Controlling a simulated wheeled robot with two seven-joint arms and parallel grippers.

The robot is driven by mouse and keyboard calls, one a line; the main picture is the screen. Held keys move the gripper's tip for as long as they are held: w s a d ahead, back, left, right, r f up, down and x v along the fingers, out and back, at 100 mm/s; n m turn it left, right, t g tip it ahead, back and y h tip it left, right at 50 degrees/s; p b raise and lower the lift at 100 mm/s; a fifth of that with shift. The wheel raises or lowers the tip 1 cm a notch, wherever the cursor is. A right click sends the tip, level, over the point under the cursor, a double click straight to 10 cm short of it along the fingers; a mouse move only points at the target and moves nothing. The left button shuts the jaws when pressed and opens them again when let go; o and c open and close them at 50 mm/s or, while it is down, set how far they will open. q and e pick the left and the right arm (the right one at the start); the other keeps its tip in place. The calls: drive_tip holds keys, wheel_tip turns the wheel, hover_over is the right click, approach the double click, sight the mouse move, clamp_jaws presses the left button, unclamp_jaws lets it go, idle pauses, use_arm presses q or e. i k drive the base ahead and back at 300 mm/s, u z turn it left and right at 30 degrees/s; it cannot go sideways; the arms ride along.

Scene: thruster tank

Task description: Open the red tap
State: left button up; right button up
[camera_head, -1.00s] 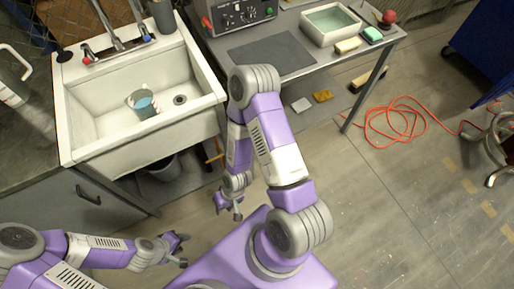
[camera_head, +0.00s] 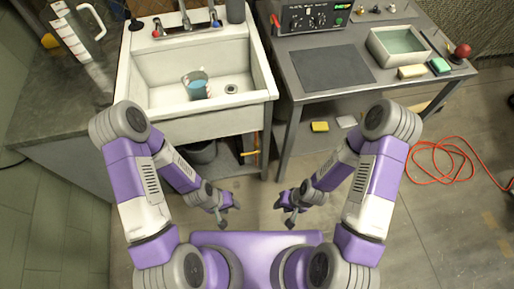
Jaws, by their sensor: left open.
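The red tap (camera_head: 157,32) is a small red-marked handle at the left end of the chrome faucet on the sink's back ledge. A blue-marked tap (camera_head: 215,21) is at its right end. The white sink (camera_head: 132,80) holds a clear cup (camera_head: 197,86) of blue liquid, left of the drain. My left gripper (camera_head: 230,214) is open and empty in front of the sink, low and far from the red tap. My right gripper (camera_head: 283,213) looks open and empty, just to the right of the left one. Neither gripper touches anything.
A grey bench (camera_head: 398,88) stands right of the sink with a control box (camera_head: 315,16), a basin (camera_head: 398,46) and sponges. An orange hose (camera_head: 440,160) lies on the floor at right.

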sight(156, 21)
drive_tip(key=u, duration=0.2)
drive_tip(key=k, duration=0.45)
drive_tip(key=u, duration=1.35)
drive_tip(key=i, duration=0.9)
drive_tip(key=z, duration=0.3)
